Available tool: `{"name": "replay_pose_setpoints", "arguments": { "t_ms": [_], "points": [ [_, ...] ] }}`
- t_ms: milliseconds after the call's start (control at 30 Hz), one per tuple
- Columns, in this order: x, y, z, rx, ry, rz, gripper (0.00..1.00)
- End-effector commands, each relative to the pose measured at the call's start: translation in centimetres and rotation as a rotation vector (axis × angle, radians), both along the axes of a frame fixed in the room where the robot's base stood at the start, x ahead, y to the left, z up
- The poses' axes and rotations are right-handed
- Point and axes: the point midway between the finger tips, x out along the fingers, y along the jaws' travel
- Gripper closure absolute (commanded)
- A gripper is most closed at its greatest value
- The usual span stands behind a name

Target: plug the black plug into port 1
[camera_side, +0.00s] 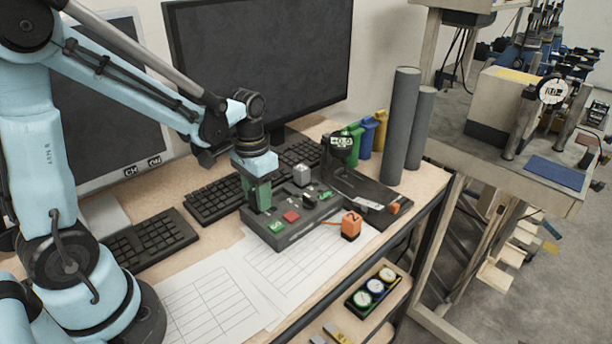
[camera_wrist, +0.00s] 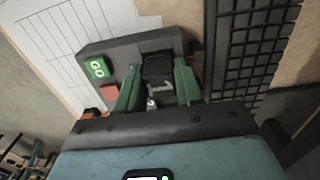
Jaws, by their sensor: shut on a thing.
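My gripper (camera_side: 259,198) points down over the left part of a dark grey panel box (camera_side: 318,220), its green fingers close to the box top. In the wrist view my gripper (camera_wrist: 158,80) has its two green fingers on either side of a black block (camera_wrist: 158,66), which looks like the black plug, and is shut on it. The box also bears a green GO label (camera_wrist: 97,68) and a red button (camera_wrist: 111,93).
Paper sheets (camera_side: 215,300) lie in front.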

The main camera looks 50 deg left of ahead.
Motion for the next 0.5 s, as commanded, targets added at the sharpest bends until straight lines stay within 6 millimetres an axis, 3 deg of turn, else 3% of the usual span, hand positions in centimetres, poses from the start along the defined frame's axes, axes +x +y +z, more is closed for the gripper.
{"name": "replay_pose_setpoints", "arguments": {
  "t_ms": [267, 300, 500],
  "points": [
    [0.00, 0.00, -0.02, 0.000, 0.000, 0.000, 0.94],
    [0.00, 0.00, -0.02, 0.000, 0.000, 0.000, 0.61],
    [-0.01, 0.00, -0.01, 0.000, 0.000, 0.000, 0.34]
  ]
}}
